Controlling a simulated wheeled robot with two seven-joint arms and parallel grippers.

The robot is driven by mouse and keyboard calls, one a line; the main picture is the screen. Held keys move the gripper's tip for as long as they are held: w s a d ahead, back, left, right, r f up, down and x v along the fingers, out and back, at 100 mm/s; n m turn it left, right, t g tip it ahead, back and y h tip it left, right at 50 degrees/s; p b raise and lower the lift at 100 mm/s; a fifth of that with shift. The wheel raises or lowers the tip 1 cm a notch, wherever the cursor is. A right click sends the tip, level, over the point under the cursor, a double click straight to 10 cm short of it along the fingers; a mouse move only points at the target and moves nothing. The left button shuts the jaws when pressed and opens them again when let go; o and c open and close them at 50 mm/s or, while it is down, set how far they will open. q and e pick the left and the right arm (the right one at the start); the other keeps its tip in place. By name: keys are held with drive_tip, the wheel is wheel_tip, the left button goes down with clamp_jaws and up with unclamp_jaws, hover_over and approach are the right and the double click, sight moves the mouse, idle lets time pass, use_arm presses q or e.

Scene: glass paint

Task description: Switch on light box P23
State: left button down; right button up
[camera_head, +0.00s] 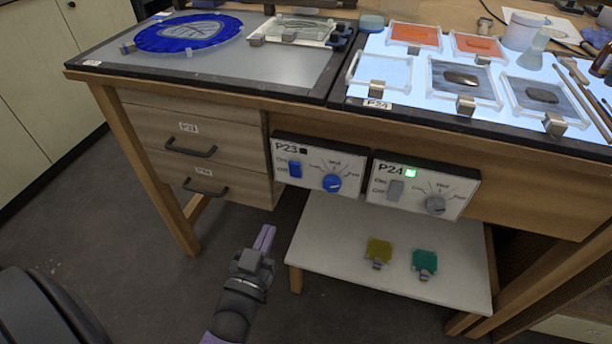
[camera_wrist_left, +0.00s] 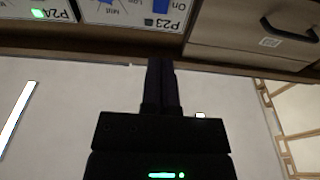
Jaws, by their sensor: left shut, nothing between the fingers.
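The P23 control panel (camera_head: 318,166) hangs under the bench's front edge. It has a blue rocker switch (camera_head: 295,169), a blue dial (camera_head: 332,183) and a dark indicator. The P23 light box surface (camera_head: 290,72) above it is grey and unlit. My left gripper (camera_head: 265,238) is shut and empty, below and to the left of the panel and apart from it. In the left wrist view the gripper (camera_wrist_left: 161,70) points toward the bench front, with the P23 panel (camera_wrist_left: 150,20) upside down at the top edge. My right gripper is not in view.
The P24 panel (camera_head: 424,187) is just right of P23, with a lit green indicator; its light box (camera_head: 400,75) glows and carries glass pieces. Drawers (camera_head: 190,148) lie left of P23. A low white shelf (camera_head: 340,245) with two coloured pieces sits below. Floor left of the shelf is free.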

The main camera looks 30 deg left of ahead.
sight(294, 167)
use_arm(q)
drive_tip(key=shift+r, duration=0.2)
drive_tip(key=b+x, duration=0.4)
drive_tip(key=x, duration=0.9)
drive_tip(key=shift+w+a+f, duration=0.1)
drive_tip(key=shift+w, duration=0.05)
drive_tip(key=shift+w+a, duration=0.1)
drive_tip(key=shift+w, duration=0.2)
